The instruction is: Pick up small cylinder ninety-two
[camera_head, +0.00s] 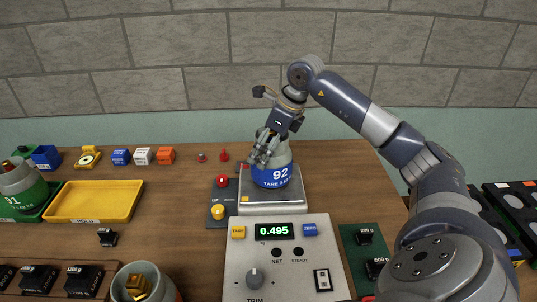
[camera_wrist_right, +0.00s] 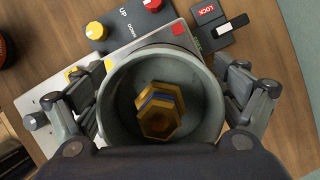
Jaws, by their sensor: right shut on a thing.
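Small cylinder ninety-two (camera_head: 272,176) is a grey open cup with a blue band marked 92 and a TARE line. It is upright at the scale's silver weighing plate (camera_head: 272,204); I cannot tell whether its base touches the plate. My right gripper (camera_head: 265,150) reaches down onto its upper part and is shut on it. In the right wrist view the cup (camera_wrist_right: 115,118) sits between the two fingers, with a brass hexagonal weight (camera_wrist_right: 160,110) inside. The scale's display (camera_head: 274,231) reads 0.495. My left gripper is not in view.
A yellow tray (camera_head: 95,218) lies left of the scale. Another grey cup (camera_head: 150,270) is at the front, near dark weights (camera_head: 85,280). A red and yellow button box (camera_head: 221,199) adjoins the plate. Small coloured blocks line the back.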

